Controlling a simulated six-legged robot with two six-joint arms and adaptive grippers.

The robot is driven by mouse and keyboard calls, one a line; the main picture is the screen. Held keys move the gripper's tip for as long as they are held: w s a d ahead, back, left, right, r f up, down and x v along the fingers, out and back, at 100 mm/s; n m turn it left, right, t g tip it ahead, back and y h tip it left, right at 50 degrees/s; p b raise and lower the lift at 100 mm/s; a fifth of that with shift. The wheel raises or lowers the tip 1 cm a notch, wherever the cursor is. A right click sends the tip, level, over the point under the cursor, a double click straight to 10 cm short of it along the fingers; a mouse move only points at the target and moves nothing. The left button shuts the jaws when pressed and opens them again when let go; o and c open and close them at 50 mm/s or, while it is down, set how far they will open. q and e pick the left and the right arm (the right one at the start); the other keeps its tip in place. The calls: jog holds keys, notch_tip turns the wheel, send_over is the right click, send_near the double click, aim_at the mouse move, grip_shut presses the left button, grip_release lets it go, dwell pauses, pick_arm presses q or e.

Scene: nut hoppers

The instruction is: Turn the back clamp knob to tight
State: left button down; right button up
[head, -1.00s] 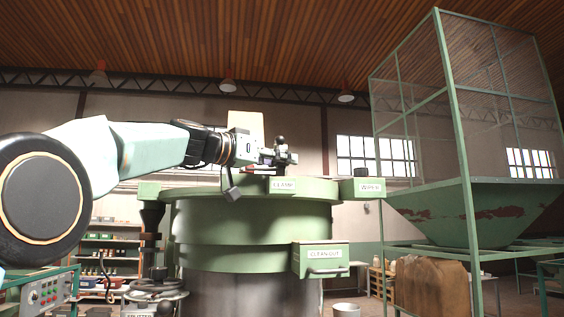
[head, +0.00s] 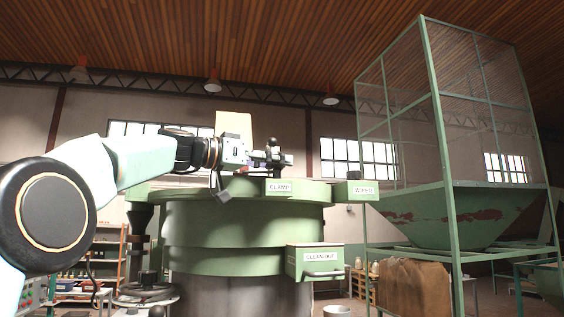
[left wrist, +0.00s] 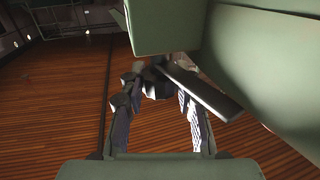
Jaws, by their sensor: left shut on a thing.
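The green round machine (head: 245,225) stands in the middle of the head view, with a CLAMP label (head: 279,187) on a block at its top rim. My left gripper (head: 270,160) reaches in from the left, just above that label. In the left wrist view its two fingers (left wrist: 154,88) close around a small dark clamp knob (left wrist: 155,86). A flat grey bar (left wrist: 205,92) runs out beside the knob. The fingers hide much of the knob, and I cannot read its tightness. My right gripper is in neither view.
A WIPER block (head: 364,189) sits right of the clamp, and a CLEAN OUT box (head: 319,259) with a handle juts out lower down. A handwheel (head: 147,292) is at the lower left. A caged green hopper (head: 455,215) stands at the right.

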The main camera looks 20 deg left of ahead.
pick_arm(q)
jog(key=shift+s+a+r, duration=0.1)
jog(key=shift+s+r, duration=0.05)
jog(key=shift+r, duration=0.3)
jog(key=c, duration=1.4)
grip_release()
jog(key=o, duration=0.4)
jog(key=shift+f, duration=0.25)
jog(key=shift+o, duration=0.2)
jog(key=shift+f, duration=0.1)
jog(key=v, duration=1.1)
jog(key=shift+a, duration=0.3)
jog(key=shift+s, duration=0.15)
jog(key=shift+c, duration=0.2)
